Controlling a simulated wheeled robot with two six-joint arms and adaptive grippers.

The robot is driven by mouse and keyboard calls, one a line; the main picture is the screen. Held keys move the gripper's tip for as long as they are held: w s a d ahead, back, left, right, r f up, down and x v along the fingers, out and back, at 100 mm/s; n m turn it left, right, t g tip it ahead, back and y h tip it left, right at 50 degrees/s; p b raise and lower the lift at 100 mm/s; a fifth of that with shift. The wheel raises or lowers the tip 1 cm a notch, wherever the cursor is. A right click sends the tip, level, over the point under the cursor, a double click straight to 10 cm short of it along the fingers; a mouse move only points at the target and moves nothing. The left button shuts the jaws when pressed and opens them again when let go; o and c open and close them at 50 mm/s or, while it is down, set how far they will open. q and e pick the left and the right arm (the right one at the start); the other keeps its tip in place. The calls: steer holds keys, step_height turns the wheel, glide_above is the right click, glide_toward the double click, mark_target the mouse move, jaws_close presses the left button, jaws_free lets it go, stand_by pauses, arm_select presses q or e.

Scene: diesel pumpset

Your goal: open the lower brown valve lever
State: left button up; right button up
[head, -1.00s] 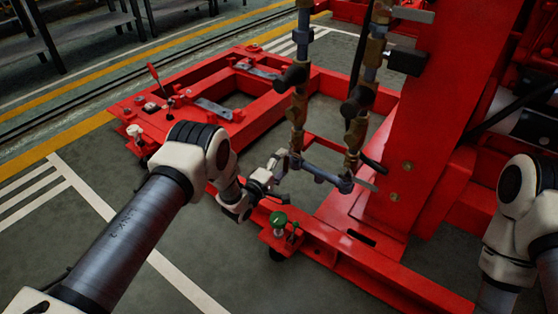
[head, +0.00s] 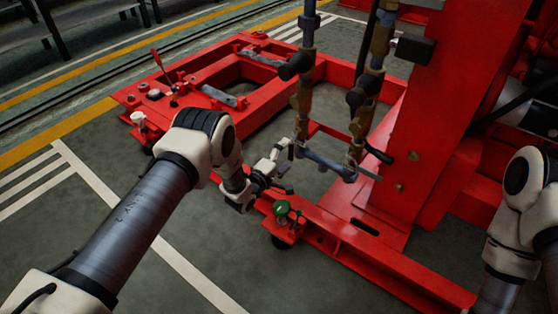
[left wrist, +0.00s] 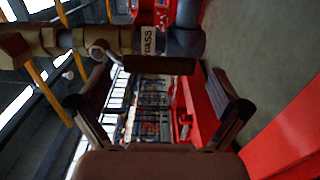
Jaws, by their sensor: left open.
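My left gripper (head: 284,168) is open and empty, close to the lower end of the left vertical pipe with brass fittings (head: 302,100). In the left wrist view its two dark fingers (left wrist: 162,105) are spread apart. A dark brown lever (left wrist: 160,65) lies along the pipe ahead, between and just beyond the fingertips, with no visible contact. It is joined to a brass valve body (left wrist: 60,40) by a small metal bracket. A white label (left wrist: 148,40) sits on the pipe beside it. In the head view I cannot pick out this lever clearly. My right gripper is out of view.
A grey cross pipe (head: 328,165) links the two vertical pipes at the bottom. A dark handle (head: 378,154) juts out by the right pipe. The red base frame (head: 360,245) and red column (head: 437,110) stand close by. A green knob (head: 281,207) sits below my gripper.

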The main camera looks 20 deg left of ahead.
arm_select(q)
steer(key=v, duration=1.1)
steer(key=shift+r, duration=0.1)
stand_by(0.7)
